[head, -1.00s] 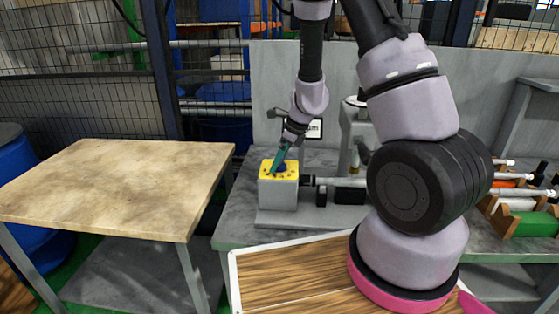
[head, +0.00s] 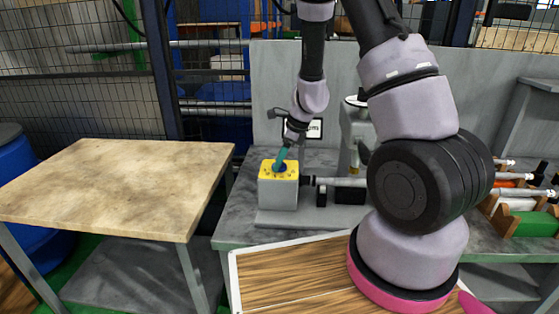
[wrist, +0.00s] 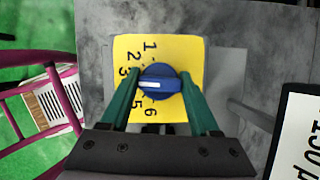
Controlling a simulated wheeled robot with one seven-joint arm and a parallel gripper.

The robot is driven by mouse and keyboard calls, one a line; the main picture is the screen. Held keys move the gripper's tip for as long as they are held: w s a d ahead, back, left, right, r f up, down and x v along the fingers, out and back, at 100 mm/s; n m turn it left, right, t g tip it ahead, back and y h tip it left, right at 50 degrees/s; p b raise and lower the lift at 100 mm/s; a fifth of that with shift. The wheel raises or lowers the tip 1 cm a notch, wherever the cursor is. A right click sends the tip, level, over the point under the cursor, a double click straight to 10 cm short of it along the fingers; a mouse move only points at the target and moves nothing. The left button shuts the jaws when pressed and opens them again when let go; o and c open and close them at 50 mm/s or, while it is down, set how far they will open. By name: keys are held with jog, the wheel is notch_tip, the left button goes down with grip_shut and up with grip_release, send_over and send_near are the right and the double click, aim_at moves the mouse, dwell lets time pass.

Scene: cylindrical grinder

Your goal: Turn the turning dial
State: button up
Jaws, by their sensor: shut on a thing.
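The turning dial (wrist: 158,84) is a round blue knob with a white mark on its raised grip bar. It sits on a yellow plate (wrist: 151,46) with black numbers, on top of a grey block (head: 278,193) on the bench. In the wrist view the white mark points left, between the 3 and the 5; the number there is hidden by a finger. My gripper (wrist: 158,88) has green fingers, one on each side of the dial, shut on it. In the head view my gripper (head: 282,160) reaches down onto the block, and the dial is mostly hidden.
A grey machine bench (head: 238,228) carries the block and a horizontal spindle (head: 335,182) to its right. A bare wooden-topped table (head: 115,185) stands at left. A small sign (wrist: 302,140) shows at right in the wrist view. A rack with coloured parts (head: 525,205) is at far right.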

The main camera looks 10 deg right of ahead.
jog(key=shift+n+g, duration=0.7)
jog(key=shift+n, duration=1.2)
jog(key=o, duration=1.3)
jog(key=v, duration=1)
jog(key=shift+d+r, duration=0.3)
jog(key=shift+r, duration=0.05)
